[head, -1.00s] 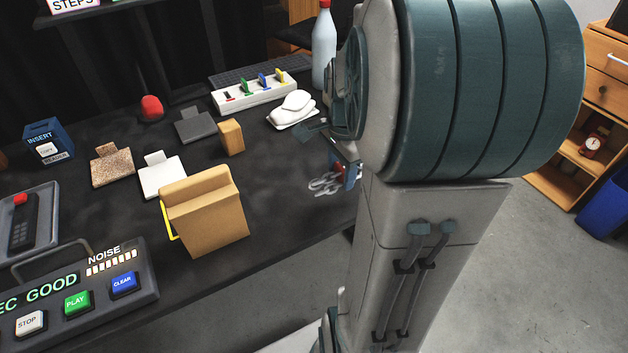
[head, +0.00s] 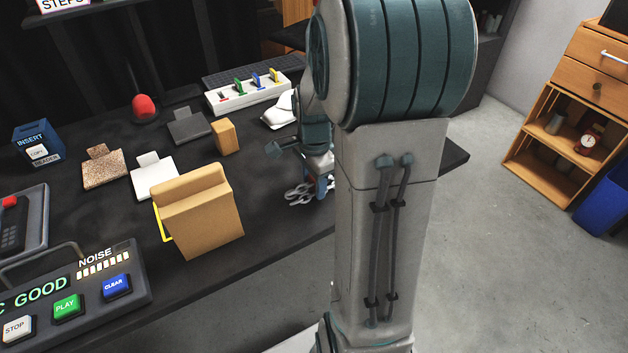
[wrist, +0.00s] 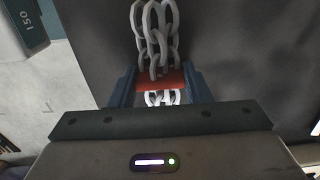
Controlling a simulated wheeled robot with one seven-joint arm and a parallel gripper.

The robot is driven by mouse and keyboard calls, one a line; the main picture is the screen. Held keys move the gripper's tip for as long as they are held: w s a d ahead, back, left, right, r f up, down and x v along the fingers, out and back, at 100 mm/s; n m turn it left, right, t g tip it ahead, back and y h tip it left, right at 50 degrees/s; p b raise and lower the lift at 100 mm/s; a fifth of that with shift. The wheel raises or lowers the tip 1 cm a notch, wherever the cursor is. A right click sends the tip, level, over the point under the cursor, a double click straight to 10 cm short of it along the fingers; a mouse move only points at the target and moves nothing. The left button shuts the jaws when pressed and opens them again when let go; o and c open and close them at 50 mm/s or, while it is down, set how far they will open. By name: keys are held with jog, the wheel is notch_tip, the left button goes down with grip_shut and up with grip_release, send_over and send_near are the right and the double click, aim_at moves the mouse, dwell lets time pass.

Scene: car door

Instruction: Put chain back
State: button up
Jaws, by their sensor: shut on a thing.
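The chain (wrist: 155,30) has thick grey-white links. In the wrist view it lies between the fingers of my gripper (wrist: 160,85), with links showing on both sides of the red finger pads. In the head view my gripper (head: 322,186) is low over the right part of the dark table, and some chain links (head: 300,194) show beside it. My gripper is shut on the chain. My arm hides part of the gripper and of the table behind it.
On the dark table (head: 290,228) stand a tan box (head: 200,215), a white strip with coloured tabs (head: 250,92), a control panel (head: 70,290) and a red dome (head: 145,106). A wooden shelf (head: 560,140) and blue bin (head: 610,200) stand at right.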

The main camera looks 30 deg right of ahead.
jog(key=shift+f, duration=0.2)
jog(key=o, duration=1.2)
jog(key=shift+o, duration=0.2)
jog(key=shift+r, duration=0.1)
notch_tip(320, 180, up, 11)
jog(key=p, duration=0.2)
jog(key=s+a+n+t, duration=0.1)
jog(key=s+a+n, duration=1)
jog(key=n, duration=0.6)
jog(key=shift+s+a+f+n+t, duration=0.3)
jog(key=shift+s+a+f+t, duration=0.1)
jog(key=shift+s, duration=0.15)
